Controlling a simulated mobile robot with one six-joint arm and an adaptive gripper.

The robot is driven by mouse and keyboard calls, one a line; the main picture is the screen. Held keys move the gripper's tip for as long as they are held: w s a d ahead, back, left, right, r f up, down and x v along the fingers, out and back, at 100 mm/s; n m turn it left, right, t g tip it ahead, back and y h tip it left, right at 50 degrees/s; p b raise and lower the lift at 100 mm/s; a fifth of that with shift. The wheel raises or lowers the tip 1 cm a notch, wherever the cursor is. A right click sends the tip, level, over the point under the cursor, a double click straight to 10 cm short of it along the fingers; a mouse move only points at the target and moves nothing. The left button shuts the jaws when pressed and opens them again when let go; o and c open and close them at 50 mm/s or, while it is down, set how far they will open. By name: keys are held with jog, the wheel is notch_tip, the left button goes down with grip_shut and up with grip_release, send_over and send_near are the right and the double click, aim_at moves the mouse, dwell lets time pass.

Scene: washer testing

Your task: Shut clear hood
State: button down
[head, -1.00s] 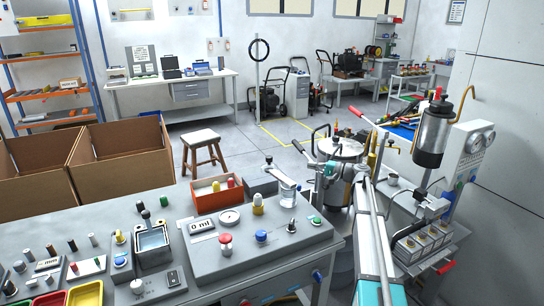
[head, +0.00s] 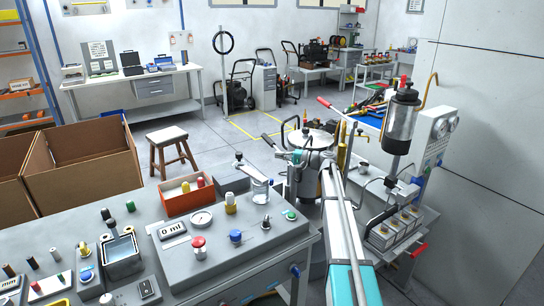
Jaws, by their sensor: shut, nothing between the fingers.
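A small clear, tilted piece (head: 258,190) stands at the back right of the grey bench panel, beside a dark grey block. It may be the clear hood, but it is too small for me to be sure or to tell how far open it is. My gripper (head: 284,154) is small in the head view, at the far end of my white and teal arm. It appears in front of the steel pot, to the right of and above the clear piece and apart from it in the picture. Its fingers are shut and empty.
A steel pot (head: 310,138) stands behind my wrist. A wall-side rig with a dark cylinder (head: 401,122) is at right. Cardboard boxes (head: 85,170) and a stool (head: 168,136) stand behind.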

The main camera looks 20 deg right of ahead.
jog(key=s+a+x, duration=0.1)
jog(key=s+x, duration=0.1)
jog(key=x, duration=1)
jog(key=shift+s+a, duration=0.2)
jog(key=shift+a, duration=0.05)
jog(key=shift+a, duration=0.15)
